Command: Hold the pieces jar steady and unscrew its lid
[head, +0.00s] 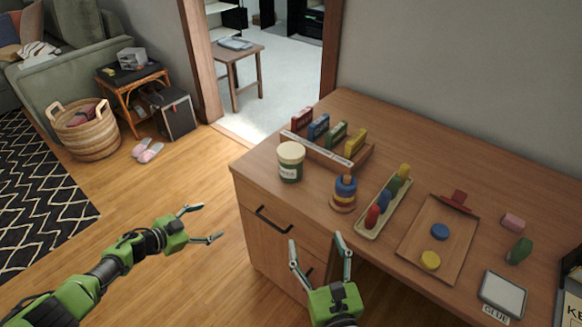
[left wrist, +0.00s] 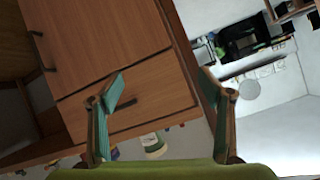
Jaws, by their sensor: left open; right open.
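The pieces jar (head: 290,168) is green with a pale label and a cream lid (head: 291,149) on top. It stands upright near the left front corner of the desk. In the left wrist view the jar (left wrist: 153,145) shows small and tilted beyond the lower part of the fingers. My left gripper (head: 209,222) is open and empty, left of the desk and apart from the jar; its fingers (left wrist: 163,84) spread wide in the left wrist view. My right gripper (head: 317,242) is open and empty at the desk's front edge, below the jar in the picture.
A ring stacker (head: 344,194) and a peg tray (head: 370,229) stand right of the jar. A rack with coloured blocks (head: 330,143) is behind it. A clipboard-like tray (head: 455,251) lies further right. The desk's drawer front (head: 270,212) faces my arms.

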